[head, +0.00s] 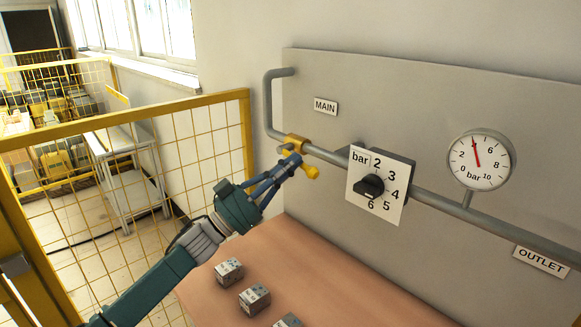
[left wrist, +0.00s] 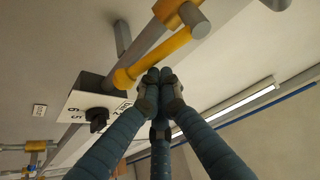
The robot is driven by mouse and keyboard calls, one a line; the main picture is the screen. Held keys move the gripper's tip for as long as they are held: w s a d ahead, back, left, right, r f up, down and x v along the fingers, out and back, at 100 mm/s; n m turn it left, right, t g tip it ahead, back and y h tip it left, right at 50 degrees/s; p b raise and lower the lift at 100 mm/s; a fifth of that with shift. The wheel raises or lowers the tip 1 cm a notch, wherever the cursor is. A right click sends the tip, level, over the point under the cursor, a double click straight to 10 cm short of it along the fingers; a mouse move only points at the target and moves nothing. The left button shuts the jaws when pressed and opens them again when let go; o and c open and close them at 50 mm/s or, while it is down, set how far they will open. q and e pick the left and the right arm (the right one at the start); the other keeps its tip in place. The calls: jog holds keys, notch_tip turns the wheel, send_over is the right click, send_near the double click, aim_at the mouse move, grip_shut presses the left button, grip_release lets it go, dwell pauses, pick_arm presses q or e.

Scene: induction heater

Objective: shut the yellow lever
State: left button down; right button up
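The yellow lever (head: 312,172) belongs to a valve (head: 296,140) on the grey pipe under the MAIN sign. In the head view its knob end points down and right from the valve, and its middle is partly hidden by my fingers. In the left wrist view the lever (left wrist: 158,57) runs from the valve down to the left. My left gripper (head: 296,160) is at the lever. My right gripper is not in view.
A black regulator knob (head: 369,187) with a bar dial and a round gauge (head: 479,160) sit along the pipe to the right. Several small grey blocks (head: 254,298) lie on the brown table (head: 330,285) below. A yellow mesh fence (head: 130,190) stands at left.

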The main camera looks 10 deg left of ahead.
pick_arm(q)
jog(key=w+a+f+m+g+b, duration=0.1)
jog(key=a+f+m+g+b, duration=0.1)
jog(key=m, duration=0.7)
jog(key=w+a+f+m+g+b, duration=0.2)
jog(key=f+m+g+b, duration=0.1)
jog(key=m+g, duration=0.4)
jog(key=shift+a+f+m+y, duration=0.25)
jog(key=shift+f+m, duration=0.35)
jog(key=shift+m, duration=0.5)
jog(key=shift+d, duration=0.15)
